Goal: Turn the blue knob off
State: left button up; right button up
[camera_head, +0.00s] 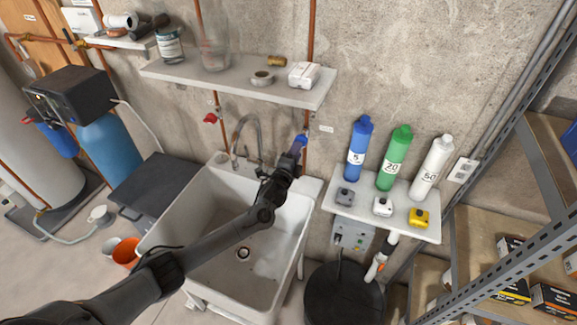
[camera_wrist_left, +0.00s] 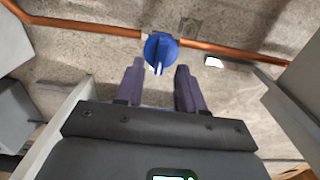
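The blue knob (camera_head: 302,139) sits on the copper pipe on the wall, just right of the sink faucet. In the left wrist view the blue knob (camera_wrist_left: 160,48) is round with a raised grip bar that points toward my gripper. My left gripper (camera_head: 298,147) is at the knob, above the sink's back right corner. In the wrist view its two purple fingers (camera_wrist_left: 160,68) are apart, with the knob at their tips and nothing clamped; whether they touch it I cannot tell. My right gripper is not in view.
A red knob (camera_head: 210,118) is on another pipe to the left, beside the faucet (camera_head: 240,135). The white sink (camera_head: 215,285) lies below my arm. A shelf (camera_head: 235,83) hangs above. A small shelf (camera_head: 420,231) with blue, green and white bottles is at the right.

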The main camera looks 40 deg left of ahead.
pick_arm(q)
jog(key=v, duration=0.8)
jog(key=shift+s, duration=0.2)
jog(key=shift+d, duration=0.1)
jog(key=s+d+f+n+g+h, duration=0.1)
jog(key=s+d+f, duration=0.2)
jog(key=s+f, duration=0.3)
jog(key=s+d+f+g+h, duration=0.1)
jog(key=s+d+f+g, duration=0.1)
jog(key=s+d+f, duration=0.35)
jog(key=s+d+f+n+g+h, duration=0.2)
jog(key=s+d+f+n+g, duration=0.1)
jog(key=s+d+f, duration=0.4)
jog(key=s+d+r+n+g+h, duration=0.1)
jog(key=s+d+r+n+g, duration=0.1)
jog(key=s+r+n+g, duration=0.45)
jog(key=s+d+r+n+g+h, duration=0.1)
jog(key=s+d+r, duration=0.2)
jog(key=s, duration=0.7)
notch_tip(320, 180, up, 16)
jog(key=p, duration=1.6)
jog(key=shift+s+a+f+n, duration=0.15)
jog(key=shift+s+a+n, duration=0.1)
jog(key=shift+n, duration=0.2)
